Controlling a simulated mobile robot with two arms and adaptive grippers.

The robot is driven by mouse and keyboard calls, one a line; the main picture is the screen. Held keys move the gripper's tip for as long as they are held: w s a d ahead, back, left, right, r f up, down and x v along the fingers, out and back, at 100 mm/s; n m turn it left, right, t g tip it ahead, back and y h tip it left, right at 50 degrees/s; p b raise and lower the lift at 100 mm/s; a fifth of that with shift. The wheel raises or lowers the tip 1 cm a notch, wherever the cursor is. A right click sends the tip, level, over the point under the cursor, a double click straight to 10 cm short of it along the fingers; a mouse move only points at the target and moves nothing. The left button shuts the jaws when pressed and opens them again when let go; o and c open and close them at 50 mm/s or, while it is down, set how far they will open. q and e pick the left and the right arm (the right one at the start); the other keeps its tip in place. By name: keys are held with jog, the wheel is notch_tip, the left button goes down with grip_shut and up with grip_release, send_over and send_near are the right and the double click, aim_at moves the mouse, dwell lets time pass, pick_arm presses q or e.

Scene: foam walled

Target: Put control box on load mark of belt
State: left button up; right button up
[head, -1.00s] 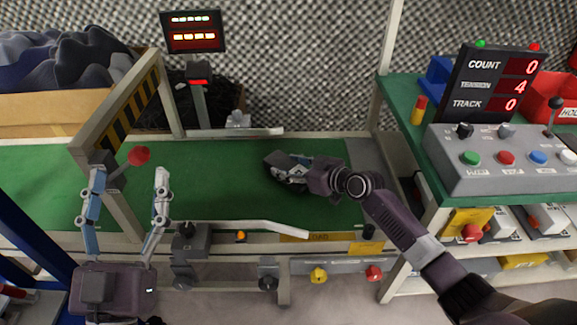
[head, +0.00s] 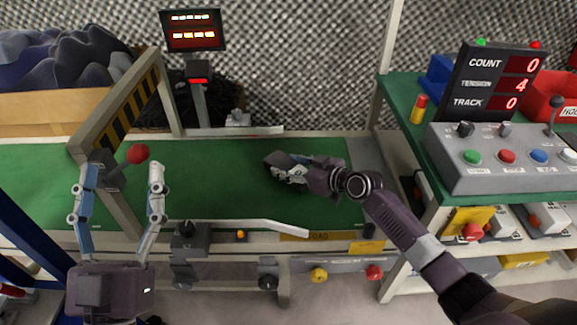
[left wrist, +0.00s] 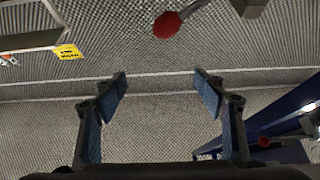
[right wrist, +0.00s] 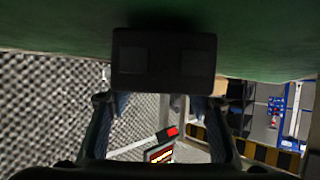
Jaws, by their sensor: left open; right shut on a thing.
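My right gripper (head: 288,169) is shut on a dark box, which I take as the control box (head: 277,159), low over the green belt (head: 215,185). In the right wrist view the dark box (right wrist: 163,62) sits between the fingers, its top edge against the green surface; I cannot tell whether it touches the belt. A yellow strip with partly hidden lettering, apparently LOAD (head: 305,236), is on the belt's front edge. No mark shows on the belt surface itself. My left gripper (head: 118,170) is open and empty in front of the belt, near the striped gate.
A striped gate (head: 115,110) with a red knob (head: 138,153) crosses the belt at left. A pale guide bar (head: 260,225) lies along the front edge. A grey button console (head: 490,175) stands on the green shelf at right. The belt's middle is clear.

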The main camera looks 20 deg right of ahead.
pick_arm(q)
jog(key=shift+s+r, duration=0.15)
jog(key=shift+r, duration=0.1)
jog(key=shift+s+r+t, duration=0.1)
jog(key=shift+t, duration=0.2)
jog(key=shift+s+r, duration=0.1)
jog(key=shift+r, duration=0.1)
jog(key=shift+s+r, duration=0.1)
pick_arm(e)
jog(key=shift+f, duration=0.1)
pick_arm(q)
jog(key=shift+s+r+t, duration=0.1)
jog(key=shift+r+t, duration=0.1)
jog(key=shift+t, duration=0.1)
jog(key=shift+a+r, duration=0.1)
jog(key=shift+s+r, duration=0.2)
jog(key=shift+s, duration=0.05)
pick_arm(e)
jog(key=shift+f, duration=0.1)
pick_arm(q)
jog(key=shift+b, duration=0.3)
